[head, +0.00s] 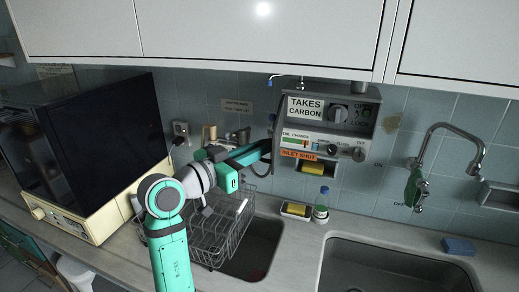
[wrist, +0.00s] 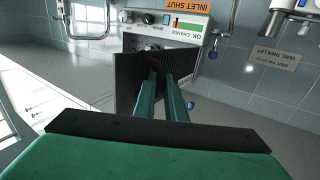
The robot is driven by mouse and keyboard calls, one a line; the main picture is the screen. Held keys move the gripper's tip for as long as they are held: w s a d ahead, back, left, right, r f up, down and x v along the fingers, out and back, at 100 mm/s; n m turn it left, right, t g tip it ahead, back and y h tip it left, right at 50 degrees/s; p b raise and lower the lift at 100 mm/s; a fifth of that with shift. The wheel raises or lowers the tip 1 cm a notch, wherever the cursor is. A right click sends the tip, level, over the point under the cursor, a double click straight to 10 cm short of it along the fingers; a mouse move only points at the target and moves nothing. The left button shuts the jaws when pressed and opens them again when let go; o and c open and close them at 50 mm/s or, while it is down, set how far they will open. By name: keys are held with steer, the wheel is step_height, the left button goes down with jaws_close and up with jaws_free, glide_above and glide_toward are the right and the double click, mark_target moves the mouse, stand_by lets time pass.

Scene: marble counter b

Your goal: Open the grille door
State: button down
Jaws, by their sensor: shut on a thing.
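A grey wall unit (head: 350,115) with a "TAKES CARBON" label and dials hangs under the cupboards. My gripper (head: 266,152) is at its left side. In the wrist view, my green fingers (wrist: 162,82) reach into a dark ribbed panel, which looks like the grille door (wrist: 180,68). A flat dark face (wrist: 128,78) shows left of the fingers. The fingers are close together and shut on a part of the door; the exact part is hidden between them. In the head view the door cannot be made out clearly behind my gripper.
A wire dish rack (head: 222,232) stands below my arm, beside a sink (head: 385,268). A microwave-like appliance (head: 105,130) stands on the left. A bottle (head: 321,208) and a yellow-topped sponge (head: 296,209) sit below the unit. White cupboards (head: 230,30) hang overhead.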

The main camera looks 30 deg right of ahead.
steer(key=shift+r, duration=0.2)
steer(key=c, duration=1.9)
jaws_free()
steer(key=shift+o, duration=0.2)
steer(key=shift+f, duration=0.1)
steer(key=shift+a, duration=0.15)
steer(key=v, duration=1)
steer(key=shift+a, duration=0.3)
